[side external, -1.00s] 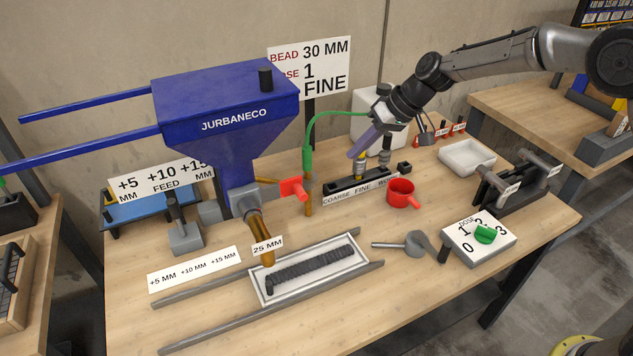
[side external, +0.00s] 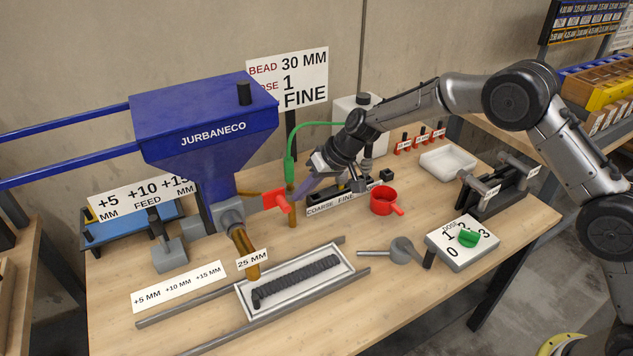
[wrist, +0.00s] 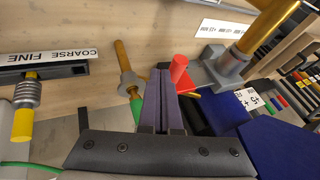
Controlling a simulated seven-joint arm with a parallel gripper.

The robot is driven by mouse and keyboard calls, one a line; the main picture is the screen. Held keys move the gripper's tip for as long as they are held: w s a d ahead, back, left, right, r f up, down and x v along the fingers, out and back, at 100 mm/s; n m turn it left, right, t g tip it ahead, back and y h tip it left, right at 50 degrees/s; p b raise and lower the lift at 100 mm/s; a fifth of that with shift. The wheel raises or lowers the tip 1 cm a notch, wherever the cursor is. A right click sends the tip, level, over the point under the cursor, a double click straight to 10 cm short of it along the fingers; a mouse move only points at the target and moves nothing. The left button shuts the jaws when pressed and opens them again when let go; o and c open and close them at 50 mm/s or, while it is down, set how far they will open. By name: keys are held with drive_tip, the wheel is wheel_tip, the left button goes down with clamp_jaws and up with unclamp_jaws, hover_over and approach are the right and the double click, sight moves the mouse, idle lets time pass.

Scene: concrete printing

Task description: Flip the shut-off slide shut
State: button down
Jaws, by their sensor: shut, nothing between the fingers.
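The red shut-off slide (side external: 276,200) sticks out from the grey outlet block (side external: 230,216) under the blue hopper (side external: 205,130). In the wrist view the red slide (wrist: 180,74) stands just right of my fingertips. My gripper (side external: 297,198) is shut and empty, its purple fingers pointing down-left at the slide's right side. In the wrist view my gripper (wrist: 161,74) has both fingers pressed together. The tips are very close to the slide; I cannot tell whether they touch it.
A brown post (side external: 292,205) with a green hose (side external: 289,168) stands close by my fingers. The COARSE FINE rack (side external: 335,196) and a red cup (side external: 383,200) are to the right. A tray (side external: 338,262) with a dark bead lies in front.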

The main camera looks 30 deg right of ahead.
drive_tip(key=shift+a, duration=0.5)
drive_tip(key=a, duration=0.5)
drive_tip(key=shift+a+f, duration=0.1)
drive_tip(key=s+d+r, duration=0.3)
drive_tip(key=d+r, duration=0.5)
drive_tip(key=r, duration=0.1)
drive_tip(key=shift+s+d+r, duration=0.15)
drive_tip(key=shift+s+d, duration=0.1)
idle(0.4)
